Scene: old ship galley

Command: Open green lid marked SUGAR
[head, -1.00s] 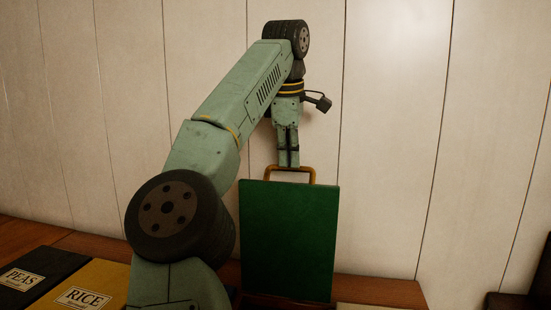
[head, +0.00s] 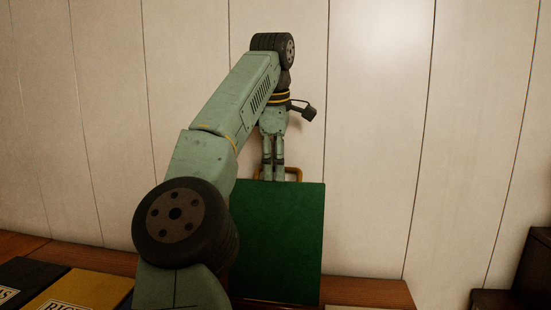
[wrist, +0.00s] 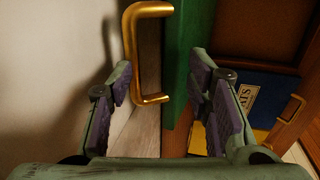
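The green lid (head: 278,245) stands upright in the head view, its broad green face towards the camera. No SUGAR marking shows. Its brass handle (head: 298,173) sticks up behind the lid's top edge. My gripper (head: 273,180) points down at that top edge, in front of part of the handle. In the wrist view the lid shows edge-on (wrist: 184,60), with the brass handle (wrist: 149,50) on its left side. The two padded fingers (wrist: 162,75) are spread apart, with the handle and the lid's edge in the gap; neither finger visibly grips them.
A black lid (head: 30,272) and a yellow lid (head: 90,286) lie flat at the lower left. A wooden ledge (head: 370,292) runs along the pale panelled wall (head: 380,140) close behind. The wrist view shows a blue lid (wrist: 262,95) with part of a label. Dark furniture (head: 535,270) stands right.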

